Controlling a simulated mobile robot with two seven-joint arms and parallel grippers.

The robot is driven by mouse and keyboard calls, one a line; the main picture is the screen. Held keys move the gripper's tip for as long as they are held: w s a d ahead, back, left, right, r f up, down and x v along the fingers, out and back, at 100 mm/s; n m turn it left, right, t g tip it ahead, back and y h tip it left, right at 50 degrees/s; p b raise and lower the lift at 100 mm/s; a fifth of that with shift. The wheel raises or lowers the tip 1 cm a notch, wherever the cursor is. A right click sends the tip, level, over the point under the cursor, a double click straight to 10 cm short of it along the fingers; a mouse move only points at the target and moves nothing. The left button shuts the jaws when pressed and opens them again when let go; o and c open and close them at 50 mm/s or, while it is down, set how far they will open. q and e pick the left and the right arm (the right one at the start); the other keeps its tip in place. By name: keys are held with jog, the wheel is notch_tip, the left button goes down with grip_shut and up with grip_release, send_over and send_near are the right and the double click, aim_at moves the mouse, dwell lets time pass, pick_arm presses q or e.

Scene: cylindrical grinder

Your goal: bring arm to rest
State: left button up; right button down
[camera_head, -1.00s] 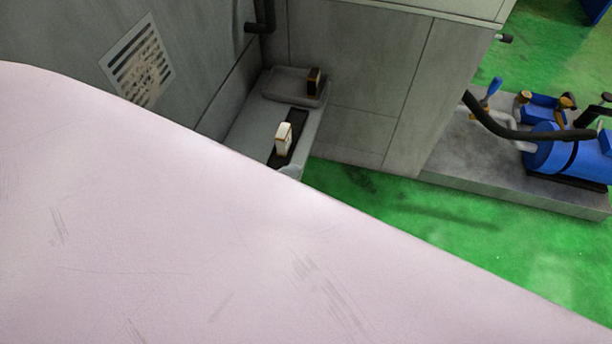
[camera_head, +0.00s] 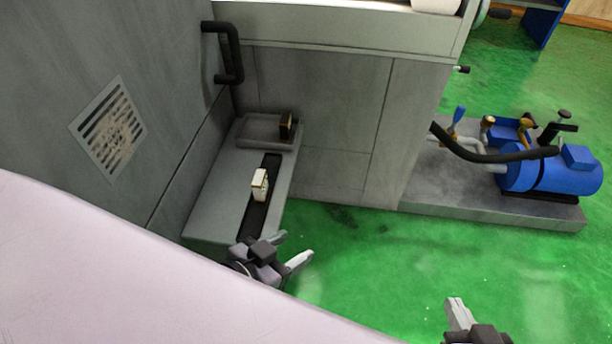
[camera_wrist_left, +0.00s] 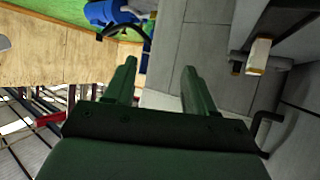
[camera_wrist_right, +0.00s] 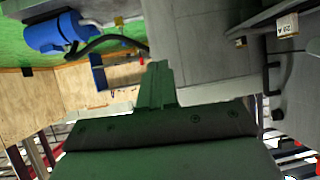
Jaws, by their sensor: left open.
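My left gripper (camera_head: 293,247) is open, with its fingers spread and nothing between them. It is in front of the near end of the grey bench in the head view, and its fingers (camera_wrist_left: 158,85) also show apart in the left wrist view. My right gripper (camera_head: 457,308) is at the bottom edge of the head view, over the green floor, and mostly out of frame. In the right wrist view its fingers (camera_wrist_right: 156,85) are together with nothing seen between them.
A white box (camera_head: 260,184) stands on a black strip on the grey bench (camera_head: 212,195). A dark box (camera_head: 287,126) stands in a tray behind it. A blue motor (camera_head: 550,172) sits on a plinth at right. Green floor (camera_head: 400,260) is clear between. A pale surface blocks the lower left.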

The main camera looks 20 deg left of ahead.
pick_arm(q)
jog(key=s+a+r+y+p, duration=0.1)
jog(key=a+r+p, duration=0.1)
jog(key=r+p, duration=0.5)
jog(key=s+a+r+n+g+p, duration=0.1)
jog(key=r+p, duration=0.6)
jog(key=p, duration=0.9)
jog(key=shift+s+a+y+p, duration=0.4)
jog(key=shift+s+a, duration=0.1)
jog(key=shift+a, duration=0.65)
pick_arm(e)
jog(key=s+d+r+h, duration=0.1)
jog(key=d+r, duration=0.1)
jog(key=r, duration=0.5)
jog(key=s+d+r+m+g, duration=0.1)
jog(key=s+d+r, duration=0.1)
jog(key=r, duration=0.5)
jog(key=shift+d+h, duration=0.4)
jog(key=shift+d, duration=0.25)
pick_arm(q)
jog(key=shift+c, duration=1.2)
